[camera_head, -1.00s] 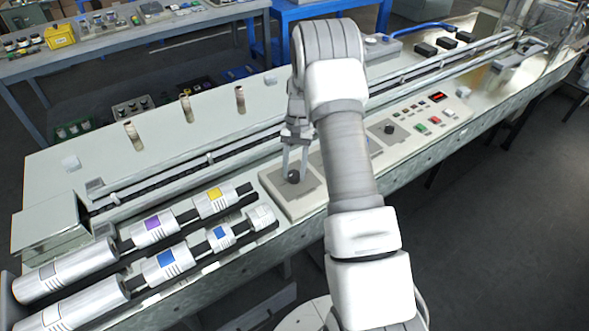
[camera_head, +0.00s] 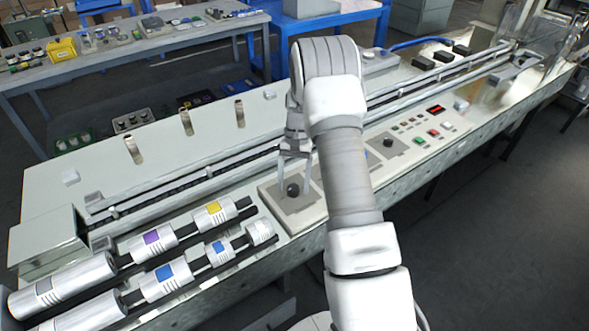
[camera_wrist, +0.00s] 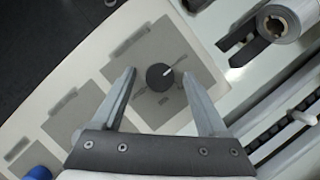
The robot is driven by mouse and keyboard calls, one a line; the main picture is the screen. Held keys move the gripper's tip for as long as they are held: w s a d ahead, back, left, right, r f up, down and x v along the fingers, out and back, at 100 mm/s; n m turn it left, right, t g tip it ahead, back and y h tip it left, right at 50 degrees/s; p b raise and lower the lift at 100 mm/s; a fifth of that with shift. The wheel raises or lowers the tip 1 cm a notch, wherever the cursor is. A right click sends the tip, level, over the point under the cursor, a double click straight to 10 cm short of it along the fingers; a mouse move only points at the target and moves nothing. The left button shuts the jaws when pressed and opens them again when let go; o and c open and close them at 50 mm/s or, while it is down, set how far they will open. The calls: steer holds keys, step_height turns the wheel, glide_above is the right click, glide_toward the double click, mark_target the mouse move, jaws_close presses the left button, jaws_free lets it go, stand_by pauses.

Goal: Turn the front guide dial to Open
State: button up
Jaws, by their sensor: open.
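The dial nearest my gripper is a black round knob with a white pointer mark, in the middle of a grey square plate. It shows in the head view (camera_head: 292,190) and in the wrist view (camera_wrist: 159,77). In the wrist view the white mark points to the upper right. Labels on the plate are too small to read. My gripper (camera_head: 295,168) is open above this dial. In the wrist view its fingers (camera_wrist: 158,98) stand apart on either side of the knob, with gaps to it. I cannot tell whether this is the front guide dial.
Another black dial (camera_head: 388,143) sits on the panel to the right, near green and red buttons (camera_head: 433,132). Silver rollers (camera_head: 165,284) lie at the front left. A blue knob (camera_wrist: 38,173) shows at the wrist view's lower left. A long rail runs behind the dial.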

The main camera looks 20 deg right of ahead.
steer(key=v, duration=1.7)
steer(key=shift+p, duration=0.45)
steer(key=shift+r, duration=0.15)
steer(key=s+a+r+n+t+h, duration=0.1)
steer(key=s+a+r+n+t, duration=0.1)
steer(key=s+a+r, duration=0.35)
steer(key=s+a+r+n+t+h, duration=0.1)
steer(key=s+a+r+t, duration=0.15)
steer(key=s+r, duration=0.65)
steer(key=s+a+n+t, duration=0.1)
steer(key=s+a+t, duration=0.1)
steer(key=s, duration=0.6)
steer(key=s+a+n+t, duration=0.2)
steer(key=s+a+t, duration=0.1)
steer(key=s, duration=0.6)
steer(key=shift+a+f+n+h, duration=0.25)
steer(key=shift+a+n+h, duration=0.05)
steer(key=shift+a, duration=0.25)
